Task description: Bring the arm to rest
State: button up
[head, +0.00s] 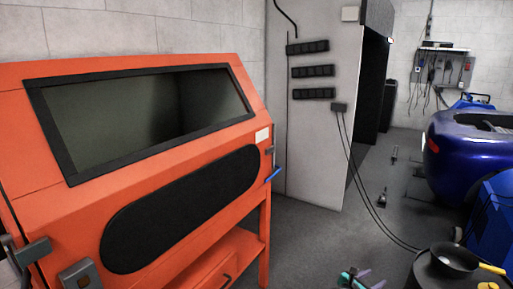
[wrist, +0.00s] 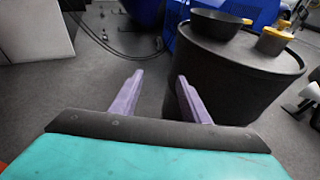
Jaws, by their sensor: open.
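My gripper (wrist: 155,92) shows in the wrist view with its two purple fingers apart and nothing between them. Behind the fingers are grey floor and the side of a dark drum. In the head view my gripper (head: 357,279) is at the bottom edge, left of the drum, with its teal body and purple fingers partly cut off by the frame. The rest of my arm is out of view there.
The dark drum (wrist: 240,70) stands close to the right finger, with a black pan (wrist: 217,24) and a yellow-topped container (wrist: 273,40) on it. An orange cabinet (head: 90,110) fills the left of the head view. A blue car (head: 465,150) stands at right. Cables cross the floor.

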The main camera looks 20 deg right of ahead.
jog(key=s+a+f+m+g+y+p, duration=0.1)
jog(key=a+f+m+y+p, duration=0.1)
jog(key=a+f, duration=0.5)
jog(key=s+a+f+m+g+y+p, duration=0.1)
jog(key=s+a+f+y+p, duration=0.1)
jog(key=a, duration=0.8)
jog(key=s+a+f+m+y+p, duration=0.1)
jog(key=a+f+m+y+p, duration=0.15)
jog(key=a+f, duration=0.45)
jog(key=s+a+f+m+g+y+p, duration=0.1)
jog(key=s+a+f+m+g+y, duration=0.1)
jog(key=s+a+m, duration=0.5)
jog(key=s+a+f+m+g+y+p, duration=0.1)
jog(key=s+a+m+g+y, duration=0.4)
jog(key=s+a, duration=0.8)
jog(key=a+f+m, duration=0.1)
jog(key=a+m, duration=0.2)
jog(key=a, duration=0.2)
jog(key=shift+f+y, duration=0.2)
jog(key=shift+y, duration=0.15)
jog(key=shift+m, duration=0.25)
